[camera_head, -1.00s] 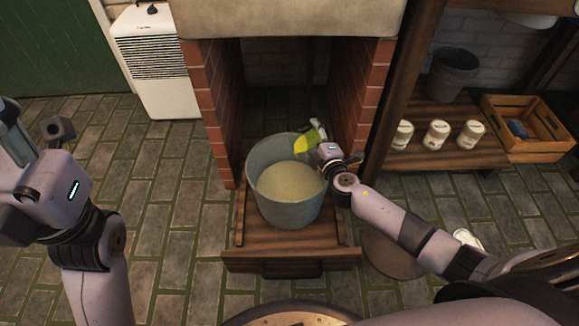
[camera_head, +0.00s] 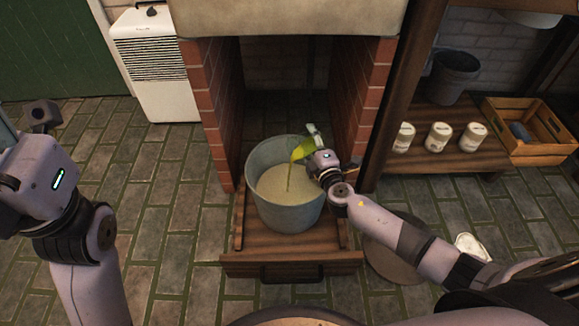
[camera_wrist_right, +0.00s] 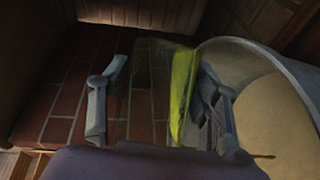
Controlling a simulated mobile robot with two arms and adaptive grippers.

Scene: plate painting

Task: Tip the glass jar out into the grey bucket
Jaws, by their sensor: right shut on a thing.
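The grey bucket (camera_head: 262,200) stands on a wooden pull-out shelf and holds a pale beige mass. My right gripper (camera_head: 313,138) is at the bucket's right rim, shut on the glass jar (camera_head: 303,149). The jar is tilted left over the bucket, with yellow-green liquid inside. A thin stream runs from its mouth into the bucket. In the right wrist view the clear jar (camera_wrist_right: 150,85) lies between the two fingers, its liquid (camera_wrist_right: 181,92) along the bucket side. My left gripper (camera_head: 42,115) is at the far left, partly cut off; its jaw state is unclear.
The pull-out shelf (camera_head: 245,258) sits between brick walls (camera_head: 367,110). At right, a low shelf carries several white jars (camera_head: 438,136), a dark bucket (camera_head: 455,75) and a wooden crate (camera_head: 550,147). A white appliance (camera_head: 155,65) stands back left. The left floor is clear.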

